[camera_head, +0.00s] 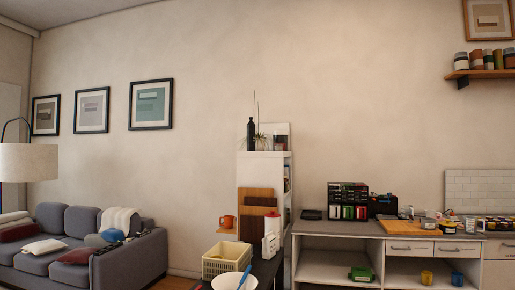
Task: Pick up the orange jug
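A small orange jug (227,222) shows left of the middle, beside the white shelf unit and behind the yellow crate. It looks upright, with its handle toward the left. An orange-brown surface shows at its base; I cannot tell exactly what supports it. Neither of my grippers is in view.
A yellow crate (227,257), a white bowl (228,284) and a white bottle-like container (271,225) stand in front of the white shelf unit (263,170). Brown boards (256,197) lean there. A counter (342,229) runs right. A grey sofa (136,258) stands left.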

